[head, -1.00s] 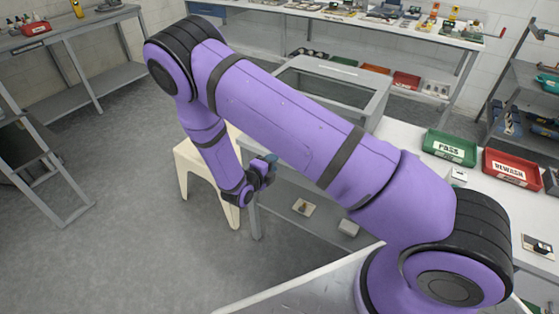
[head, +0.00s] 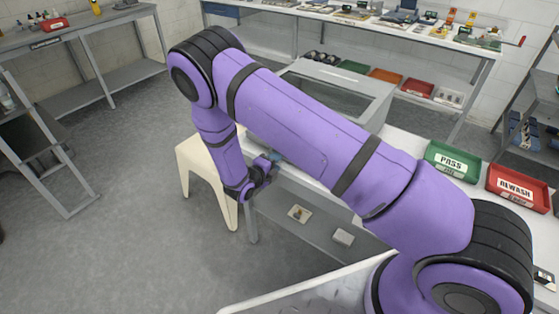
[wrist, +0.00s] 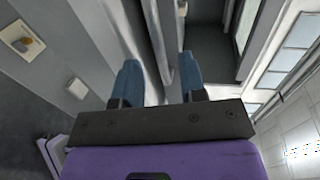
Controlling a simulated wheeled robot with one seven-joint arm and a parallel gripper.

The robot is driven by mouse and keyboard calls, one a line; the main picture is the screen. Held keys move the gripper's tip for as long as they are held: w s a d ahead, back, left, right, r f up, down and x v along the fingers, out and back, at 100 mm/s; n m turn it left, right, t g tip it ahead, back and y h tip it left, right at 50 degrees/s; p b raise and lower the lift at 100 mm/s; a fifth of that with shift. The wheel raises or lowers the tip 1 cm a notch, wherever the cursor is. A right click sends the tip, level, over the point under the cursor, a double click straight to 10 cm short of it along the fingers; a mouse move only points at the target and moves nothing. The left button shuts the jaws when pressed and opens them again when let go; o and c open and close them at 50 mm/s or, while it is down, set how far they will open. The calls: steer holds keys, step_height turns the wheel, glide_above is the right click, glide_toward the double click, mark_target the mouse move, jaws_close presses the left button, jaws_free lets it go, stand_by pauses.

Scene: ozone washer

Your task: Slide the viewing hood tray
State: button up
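The viewing hood (head: 372,98) is a grey box with a sloped clear window, standing on the white bench behind my arm. My gripper (head: 276,158) is at the bench's near left edge, in front of the hood and partly hidden by my own wrist. In the wrist view my gripper's two blue fingers (wrist: 160,80) are spread apart. A pale edge (wrist: 160,45) runs between and beyond them; I cannot tell whether it is the tray or the bench edge, or whether the fingers touch it. The dark hood opening (wrist: 205,38) shows past the right finger. I cannot clearly make out the tray.
A cream stool (head: 200,160) stands close to the left of my gripper. A lower shelf (head: 275,200) under the bench holds small items. A green PASS bin (head: 452,162) and a red REWASH bin (head: 518,188) sit on the bench at right. Floor at left is clear.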

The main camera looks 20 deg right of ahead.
steer(key=shift+x, duration=1.35)
jaws_close()
steer(key=shift+r+x, duration=0.2)
steer(key=shift+x, duration=0.85)
steer(key=shift+r+x, duration=0.25)
steer(key=shift+x, duration=0.8)
jaws_free()
steer(key=v, duration=1)
steer(key=shift+s+a, duration=0.2)
steer(key=shift+a, duration=0.1)
